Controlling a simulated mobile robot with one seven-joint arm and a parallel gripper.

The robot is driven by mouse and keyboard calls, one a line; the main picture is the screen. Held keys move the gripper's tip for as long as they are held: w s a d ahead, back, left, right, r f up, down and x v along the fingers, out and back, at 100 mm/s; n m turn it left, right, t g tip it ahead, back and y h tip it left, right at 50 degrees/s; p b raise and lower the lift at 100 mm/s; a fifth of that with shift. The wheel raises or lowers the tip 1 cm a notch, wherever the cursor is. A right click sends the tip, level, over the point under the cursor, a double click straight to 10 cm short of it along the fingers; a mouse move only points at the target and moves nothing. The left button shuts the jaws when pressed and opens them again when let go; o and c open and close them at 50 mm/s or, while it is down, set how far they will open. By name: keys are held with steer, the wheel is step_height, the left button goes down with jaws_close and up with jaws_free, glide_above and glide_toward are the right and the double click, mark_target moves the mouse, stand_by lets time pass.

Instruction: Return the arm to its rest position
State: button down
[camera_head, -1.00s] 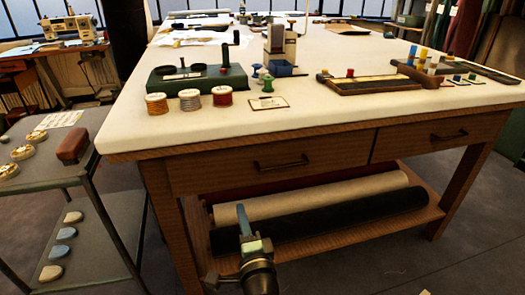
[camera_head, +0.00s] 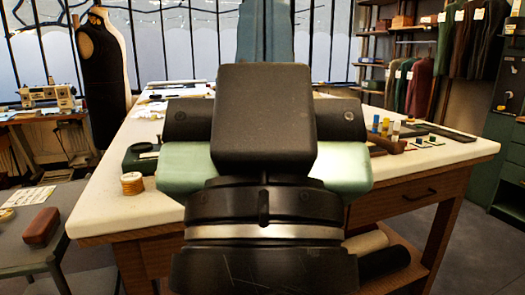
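My arm and gripper (camera_head: 265,115) fill the middle of the head view, close to the camera and in front of the table. A dark block faces me, with black and pale green parts at both sides. A blue-grey piece rises behind it and is cut off by the top edge. The fingertips cannot be made out, so I cannot tell whether the gripper is open or shut. No held object can be made out.
The cream-topped table (camera_head: 105,205) stands behind my arm, with its middle hidden. A thread spool (camera_head: 132,184) stands at its left and a wooden block with coloured pegs (camera_head: 390,143) at its right. A grey side table (camera_head: 22,262) with a brown block (camera_head: 41,227) is at left.

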step_height(320, 180, up, 27)
steer(key=p, duration=2.4)
steer(key=shift+f, duration=0.2)
steer(key=shift+w+a, duration=0.1)
